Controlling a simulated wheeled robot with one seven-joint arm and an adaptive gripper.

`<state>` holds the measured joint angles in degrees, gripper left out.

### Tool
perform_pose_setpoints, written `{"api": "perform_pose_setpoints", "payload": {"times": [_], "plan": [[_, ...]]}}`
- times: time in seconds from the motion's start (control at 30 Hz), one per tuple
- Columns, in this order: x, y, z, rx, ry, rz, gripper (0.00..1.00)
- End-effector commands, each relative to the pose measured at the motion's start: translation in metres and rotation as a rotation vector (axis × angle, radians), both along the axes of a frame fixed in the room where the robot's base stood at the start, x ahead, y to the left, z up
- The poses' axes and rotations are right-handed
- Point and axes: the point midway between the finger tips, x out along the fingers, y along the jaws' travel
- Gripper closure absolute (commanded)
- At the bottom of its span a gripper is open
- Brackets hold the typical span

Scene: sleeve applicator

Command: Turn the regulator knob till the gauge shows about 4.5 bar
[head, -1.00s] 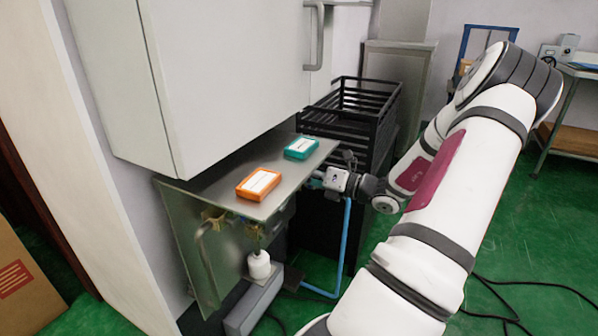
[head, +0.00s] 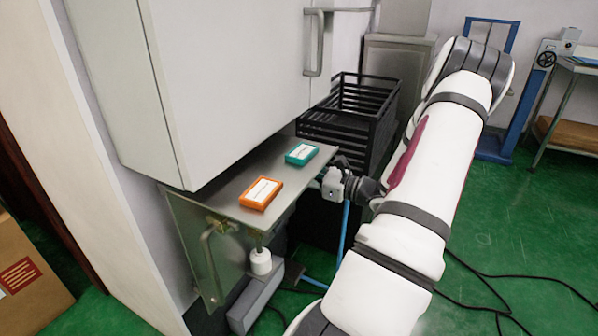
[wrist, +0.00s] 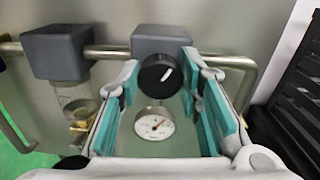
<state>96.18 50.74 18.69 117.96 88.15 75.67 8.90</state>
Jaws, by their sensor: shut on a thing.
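The black regulator knob (wrist: 156,76), with a white line on its face pointing to the upper right, shows in the wrist view. My gripper (wrist: 160,72) is shut on it, with teal-padded fingers on its left and right sides. The round white gauge (wrist: 154,124) sits just below the knob, between the fingers. Its needle points to the upper right, but the numbers are too small to read. In the head view my gripper (head: 335,180) is at the right end of the metal bench; knob and gauge cannot be made out there.
Two grey blocks hang on a pipe behind the knob, the left block (wrist: 58,52) in clear view. An orange box (head: 261,193) and a teal box (head: 302,154) lie on the metal top (head: 235,204). A black rack (head: 350,112) stands close behind the gripper.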

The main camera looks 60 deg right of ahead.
Motion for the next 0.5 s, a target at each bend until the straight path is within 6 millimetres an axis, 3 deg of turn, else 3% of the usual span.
{"api": "perform_pose_setpoints", "payload": {"times": [0.5], "plan": [[0.0000, 0.0018, -0.0027, -0.488, -0.037, 0.002, 0.95]]}}
